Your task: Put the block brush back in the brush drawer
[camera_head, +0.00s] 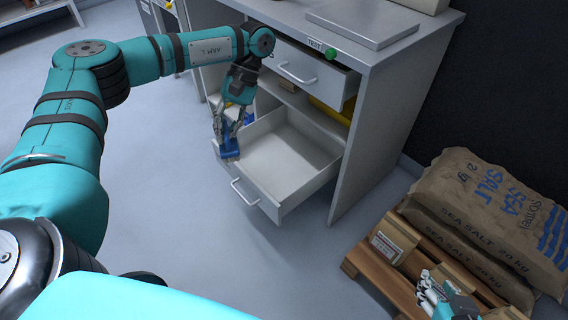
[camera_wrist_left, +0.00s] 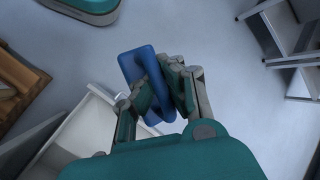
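The block brush (camera_head: 230,150) is blue and also shows in the left wrist view (camera_wrist_left: 135,66). My left gripper (camera_head: 231,128) points down and is shut on it; the fingers also show in the wrist view (camera_wrist_left: 160,88). The brush hangs by the left side of the pulled-out lower drawer (camera_head: 262,206); whether it is over the rim or just outside cannot be told. The drawer's visible floor is bare, and the drawer also shows in the wrist view (camera_wrist_left: 72,140). My right gripper (camera_head: 433,288) is at the lower right, near the pallet; its opening is unclear.
A yellow object (camera_head: 330,110) shows inside the cabinet (camera_head: 372,125). Salt sacks (camera_head: 490,205) lie on a wooden pallet (camera_head: 376,282) at the right. The floor in front of the drawer is clear.

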